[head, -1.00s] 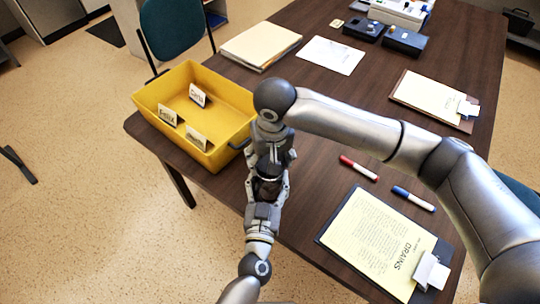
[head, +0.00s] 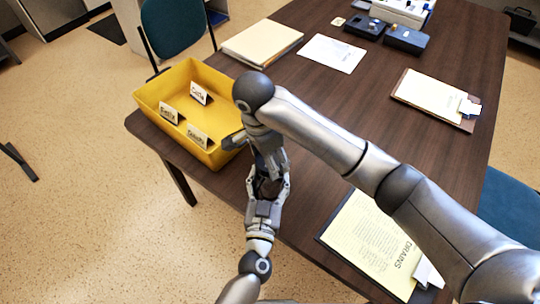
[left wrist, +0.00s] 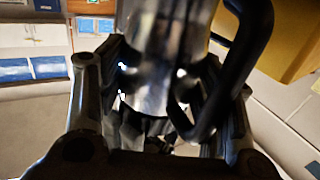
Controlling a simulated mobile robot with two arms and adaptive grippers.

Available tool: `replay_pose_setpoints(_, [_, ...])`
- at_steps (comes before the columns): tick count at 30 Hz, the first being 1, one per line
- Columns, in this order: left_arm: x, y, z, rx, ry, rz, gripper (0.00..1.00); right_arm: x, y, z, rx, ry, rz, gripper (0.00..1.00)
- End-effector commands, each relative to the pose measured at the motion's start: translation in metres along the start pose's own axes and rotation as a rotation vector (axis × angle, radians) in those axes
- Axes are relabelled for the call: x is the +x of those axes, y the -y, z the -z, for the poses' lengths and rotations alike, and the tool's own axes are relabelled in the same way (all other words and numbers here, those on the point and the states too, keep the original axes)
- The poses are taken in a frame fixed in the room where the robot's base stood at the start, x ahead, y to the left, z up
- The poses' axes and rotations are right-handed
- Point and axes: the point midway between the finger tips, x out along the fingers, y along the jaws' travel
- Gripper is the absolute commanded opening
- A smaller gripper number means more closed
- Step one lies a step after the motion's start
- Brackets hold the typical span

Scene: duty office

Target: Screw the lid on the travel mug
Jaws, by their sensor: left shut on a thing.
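The travel mug (left wrist: 160,60) is a shiny metal cylinder with a black looped handle (left wrist: 245,75). In the left wrist view it stands between the fingers of my left gripper (head: 268,183), which is shut on it. In the head view the mug is almost wholly hidden by the two grippers, at the table's left edge. My right gripper (head: 266,158) is directly above the mug, pointing down. Its fingertips are hidden, so I cannot tell whether it is open or shut. The lid cannot be made out in either view.
A yellow bin (head: 168,90) with several name cards is just left of the grippers. A clipboard (head: 330,238) lies at the front right, partly under my right arm. Folders (head: 262,42), white paper (head: 331,54) and another clipboard (head: 400,92) lie farther back.

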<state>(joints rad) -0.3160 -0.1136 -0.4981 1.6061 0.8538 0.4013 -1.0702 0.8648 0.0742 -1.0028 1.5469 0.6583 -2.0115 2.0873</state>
Motion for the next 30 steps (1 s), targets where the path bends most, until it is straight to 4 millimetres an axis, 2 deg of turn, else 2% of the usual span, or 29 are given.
replay_pose_setpoints(9, [-0.0003, -0.0002, -0.0003, 0.000, 0.001, -0.001, 0.00, -0.0007, 0.0021, 0.0014, 0.480, -0.001, -0.069, 0.45])
replay_pose_setpoints(15, [-0.0003, -0.0001, -0.0004, 0.000, 0.001, 0.000, 0.00, -0.0003, 0.0023, 0.0014, 0.714, 0.001, -0.104, 0.45])
replay_pose_setpoints(19, [-0.0003, -0.0001, -0.0005, 0.000, 0.001, 0.000, 0.00, -0.0003, 0.0024, 0.0013, 0.774, 0.001, -0.113, 0.45])
replay_pose_setpoints(28, [-0.0004, -0.0001, -0.0005, 0.001, 0.001, 0.000, 0.00, -0.0003, 0.0024, 0.0014, 0.779, 0.000, -0.113, 0.45])
replay_pose_setpoints(29, [-0.0004, -0.0001, -0.0006, 0.001, 0.001, 0.000, 0.00, -0.0003, 0.0024, 0.0014, 0.779, 0.000, -0.113, 0.69])
replay_pose_setpoints(30, [-0.0004, -0.0001, -0.0006, 0.001, 0.001, 0.000, 0.00, -0.0003, 0.0024, 0.0014, 0.779, 0.000, -0.113, 0.74])
